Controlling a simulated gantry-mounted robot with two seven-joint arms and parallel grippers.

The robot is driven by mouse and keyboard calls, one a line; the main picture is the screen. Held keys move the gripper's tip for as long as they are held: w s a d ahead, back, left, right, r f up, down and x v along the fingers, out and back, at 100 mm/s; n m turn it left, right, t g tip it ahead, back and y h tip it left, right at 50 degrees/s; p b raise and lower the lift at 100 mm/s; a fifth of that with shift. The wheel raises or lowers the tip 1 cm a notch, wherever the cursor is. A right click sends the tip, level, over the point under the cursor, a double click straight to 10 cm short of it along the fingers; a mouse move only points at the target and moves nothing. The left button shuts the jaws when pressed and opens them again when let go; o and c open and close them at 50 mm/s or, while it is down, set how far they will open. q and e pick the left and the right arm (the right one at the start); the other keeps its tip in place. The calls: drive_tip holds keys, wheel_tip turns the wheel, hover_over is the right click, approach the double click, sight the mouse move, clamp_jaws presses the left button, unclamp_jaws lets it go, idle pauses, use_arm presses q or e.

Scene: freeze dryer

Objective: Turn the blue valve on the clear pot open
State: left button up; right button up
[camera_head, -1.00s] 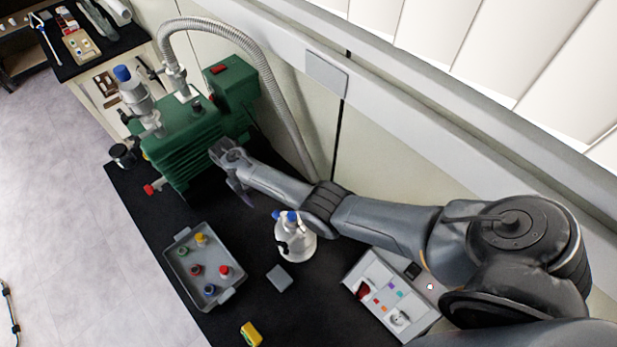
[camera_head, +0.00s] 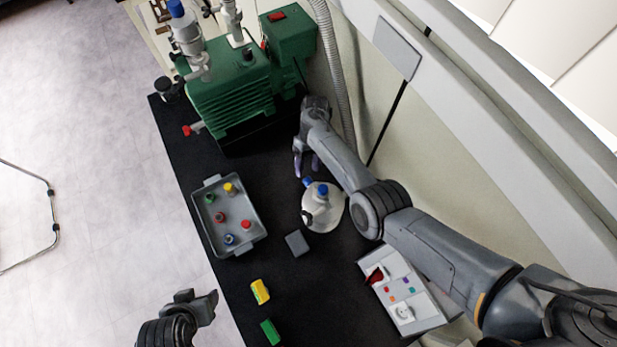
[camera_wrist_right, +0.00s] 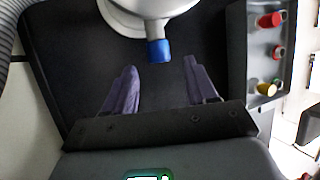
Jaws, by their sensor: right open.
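The clear pot (camera_head: 322,212) stands on the black bench, with blue parts on its top. The blue valve (camera_head: 308,182) sticks out from the pot's upper side, facing my right gripper. In the right wrist view the blue valve (camera_wrist_right: 158,50) is ahead of the fingertips and between their lines, on the white pot body (camera_wrist_right: 140,10). My right gripper (camera_head: 305,168) is open and empty, just behind the pot; its two purple fingers (camera_wrist_right: 160,78) do not touch the valve. Part of my left arm shows at the bottom left, but its fingers are not clear.
A grey tray (camera_head: 248,244) with several coloured-cap vials stands left of the pot. A green pump (camera_head: 230,105) is behind. A grey block (camera_head: 297,243), a yellow item (camera_head: 260,291) and a green item (camera_head: 270,332) lie in front. A control box (camera_head: 428,312) stands at the right.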

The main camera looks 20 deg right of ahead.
sight(308, 182)
use_arm(q)
drive_tip(key=f, duration=0.1)
drive_tip(key=f+b, duration=0.2)
drive_tip(key=shift+s+a, duration=0.4)
use_arm(e)
drive_tip(key=x, duration=0.3)
drive_tip(key=shift+s+a+f, duration=0.1)
drive_tip(key=shift+s+f, duration=0.05)
drive_tip(key=shift+f, duration=0.1)
use_arm(q)
drive_tip(key=shift+r, duration=0.1)
